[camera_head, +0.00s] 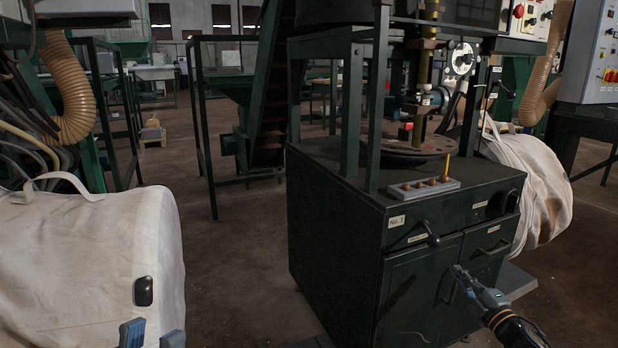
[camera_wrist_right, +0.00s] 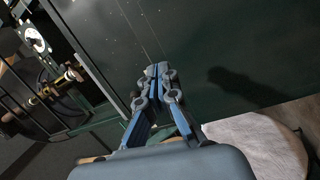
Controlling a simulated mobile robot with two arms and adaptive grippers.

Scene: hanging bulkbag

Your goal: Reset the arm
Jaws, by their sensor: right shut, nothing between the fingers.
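My right gripper (camera_head: 459,272) comes in from the lower right of the head view, in front of the doors of the dark green cabinet (camera_head: 335,235). In the right wrist view, my right gripper (camera_wrist_right: 157,70) has its blue-grey fingers together with nothing between them. I cannot tell whether the fingertips touch the cabinet. My left gripper (camera_head: 152,335) shows only as two blue fingertips at the bottom edge of the head view, apart from each other. They are in front of the white bulk bag (camera_head: 80,250), with no object seen between them.
A second white bag (camera_head: 530,180) hangs behind the cabinet's right side; a pale cloth surface (camera_wrist_right: 255,140) shows in the right wrist view. A grey block with several knobs (camera_head: 425,188) lies on the cabinet top. Open floor (camera_head: 225,270) lies between bag and cabinet.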

